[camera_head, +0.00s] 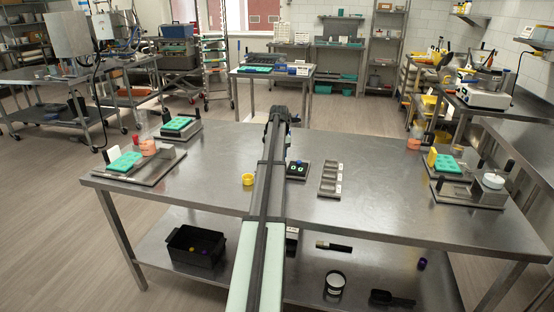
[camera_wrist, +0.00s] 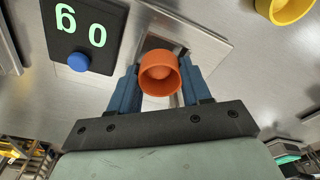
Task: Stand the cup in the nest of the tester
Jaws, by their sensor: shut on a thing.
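In the wrist view, my gripper (camera_wrist: 158,88) has its two blue fingers shut on an orange cup (camera_wrist: 160,73). The cup's open mouth faces the camera. Beyond the cup is the tester, with a metal plate (camera_wrist: 205,35) and a black display (camera_wrist: 85,28) with green digits and a blue button. A dark recess (camera_wrist: 152,44) in the plate shows partly behind the cup; the cup hides the rest. I cannot tell the cup's height above it. In the head view, the tester (camera_head: 298,170) shows right of my arm, which hides the gripper and cup.
A yellow cup (camera_head: 248,179) stands on the steel table (camera_head: 350,215) left of my arm; it also shows in the wrist view (camera_wrist: 290,8). A grey compartmented rack (camera_head: 330,180) lies right of the tester. Green-mould stations stand at both table ends (camera_head: 140,165) (camera_head: 465,185).

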